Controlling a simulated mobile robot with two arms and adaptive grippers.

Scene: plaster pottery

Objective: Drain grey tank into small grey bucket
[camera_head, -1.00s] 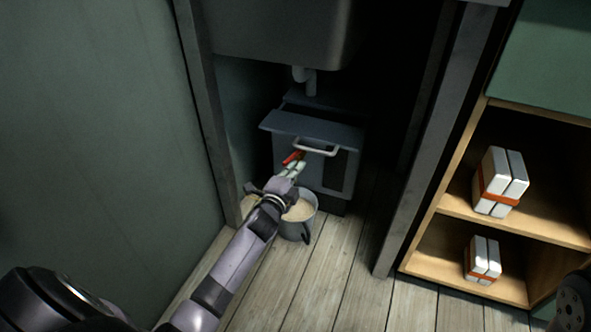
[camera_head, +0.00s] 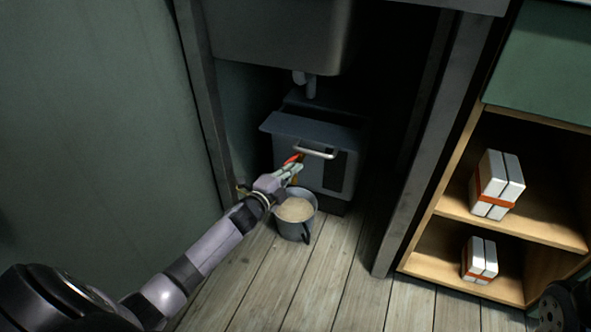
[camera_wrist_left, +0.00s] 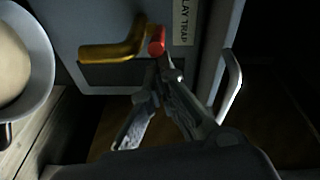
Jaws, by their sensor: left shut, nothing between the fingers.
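The grey tank (camera_head: 313,163) stands under the sink, with a lid and a metal handle (camera_head: 315,151) on its front. In the left wrist view a brass spout (camera_wrist_left: 112,52) with a red valve handle (camera_wrist_left: 156,41) sits on its front, beside a label reading "LAY TRAP". The small grey bucket (camera_head: 294,229) stands on the floor before the tank, with pale, cloudy contents; its rim also shows in the left wrist view (camera_wrist_left: 46,62). My left gripper (camera_head: 296,168) is at the tank front. Its fingertips (camera_wrist_left: 158,66) are shut and empty, close to the red handle; I cannot tell if they touch.
A grey sink (camera_head: 280,35) and drain pipe (camera_head: 310,84) hang above the tank. A dark post (camera_head: 425,150) stands at the right. A wooden shelf (camera_head: 520,228) beyond it holds white strapped packs (camera_head: 497,185). Plank floor (camera_head: 335,265) before the tank is open.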

